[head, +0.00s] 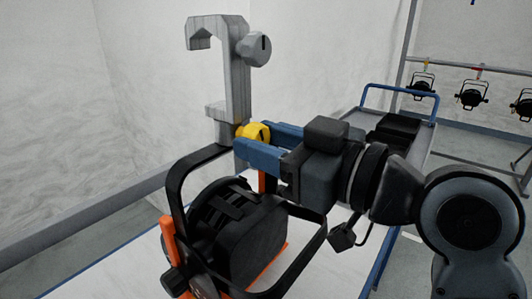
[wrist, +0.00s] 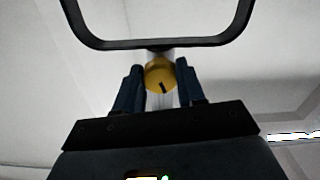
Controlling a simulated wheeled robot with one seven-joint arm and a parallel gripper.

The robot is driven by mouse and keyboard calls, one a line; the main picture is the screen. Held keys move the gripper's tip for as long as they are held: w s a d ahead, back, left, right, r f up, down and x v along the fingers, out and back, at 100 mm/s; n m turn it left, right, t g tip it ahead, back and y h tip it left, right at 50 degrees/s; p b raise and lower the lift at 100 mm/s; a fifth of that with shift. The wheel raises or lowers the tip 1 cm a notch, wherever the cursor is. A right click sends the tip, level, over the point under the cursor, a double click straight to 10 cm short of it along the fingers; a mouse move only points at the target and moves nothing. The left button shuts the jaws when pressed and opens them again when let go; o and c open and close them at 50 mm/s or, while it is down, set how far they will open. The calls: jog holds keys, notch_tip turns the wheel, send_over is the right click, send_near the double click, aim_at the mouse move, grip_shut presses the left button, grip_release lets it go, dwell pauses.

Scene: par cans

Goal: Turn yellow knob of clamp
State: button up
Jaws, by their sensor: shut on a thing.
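The grey hook clamp (head: 237,75) stands upright on top of the black yoke of the par can (head: 240,230). Its yellow knob (head: 254,132) is at the clamp's lower end, just above the yoke. My gripper (head: 258,145) reaches in from the right with blue fingers, shut on the yellow knob. In the wrist view the knob (wrist: 160,75) sits between the two blue fingers, with a dark slanted mark on its face. The far sides of the knob are partly hidden by the fingers.
A grey knob (head: 254,49) sticks out of the clamp's upper part. The par can has orange parts (head: 168,240) and rests over a white surface (head: 110,275). A blue-railed cart (head: 400,92) and a rack with several hanging lamps (head: 472,94) stand behind at right.

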jog(key=n+b, duration=0.1)
jog(key=b, duration=0.1)
jog(key=n+b, duration=0.4)
jog(key=b, duration=0.1)
jog(key=shift+f, duration=0.3)
jog(key=shift+w+r+n+b, duration=0.1)
jog(key=shift+r+n+b, duration=0.1)
jog(key=shift+n+b, duration=3.45)
jog(key=shift+r+n+b, duration=0.15)
jog(key=shift+n+b, duration=3.25)
jog(key=shift+n, duration=0.45)
jog(key=shift+r, duration=0.1)
jog(key=o, duration=1.1)
jog(key=shift+c, duration=0.2)
jog(key=v, duration=0.8)
